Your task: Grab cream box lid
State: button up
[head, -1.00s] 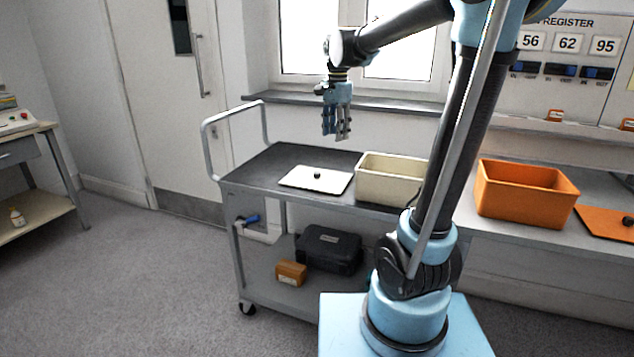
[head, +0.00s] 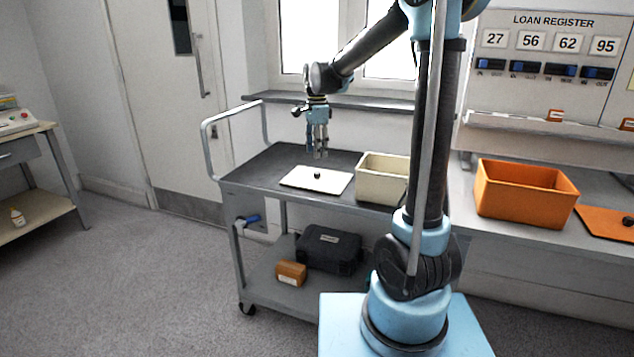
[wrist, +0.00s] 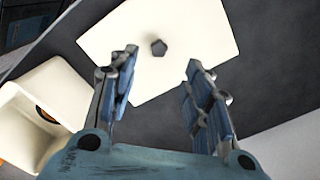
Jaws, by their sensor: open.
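The cream box lid (head: 300,182) lies flat on the top shelf of the grey cart, with a small dark knob (head: 317,175) at its middle. My gripper (head: 319,155) points down above the lid, open and empty. In the wrist view the lid (wrist: 195,30) lies beyond my open fingers (wrist: 158,72), and its knob (wrist: 159,47) shows between and just past the fingertips. The open cream box (head: 382,185) stands right of the lid, partly behind my arm; it also shows at the left of the wrist view (wrist: 75,85).
The cart (head: 262,170) has a raised handle (head: 204,140) at its left end. Its lower shelf holds a black case (head: 328,250) and a small brown box (head: 291,273). An orange box (head: 525,195) and orange lid (head: 610,225) sit on the bench at right.

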aim_at(317, 172)
jog(key=shift+f, duration=4.25)
grip_shut()
